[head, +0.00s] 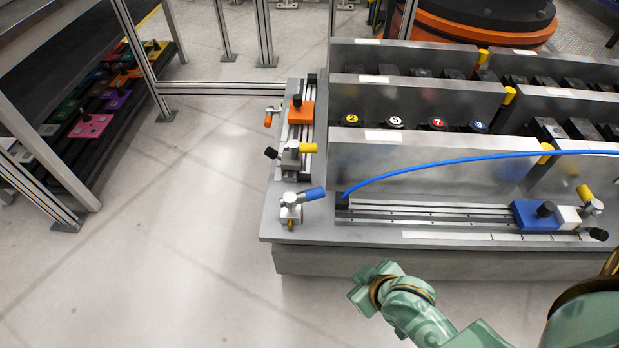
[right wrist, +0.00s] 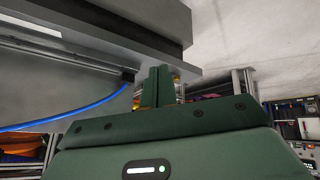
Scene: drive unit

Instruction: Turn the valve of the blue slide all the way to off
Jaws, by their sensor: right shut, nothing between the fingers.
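The blue slide (head: 535,213) sits near the right end of its rail along the front of the bench. A valve with a blue handle (head: 312,193) stands at the bench's front left corner; its handle points right and slightly away from me. A yellow-handled valve (head: 585,194) stands by the white block at the slide's right. My right gripper (head: 362,284) is in front of the bench edge, to the right of the blue-handled valve and apart from it. Its fingers show together and empty in the right wrist view (right wrist: 157,87). My left gripper is out of view.
A blue hose (head: 450,162) arches over the rail; it also shows in the right wrist view (right wrist: 85,112). An orange slide (head: 300,111) and another yellow-handled valve (head: 307,148) are behind the corner valve. Metal walls (head: 430,170) rise behind the rail.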

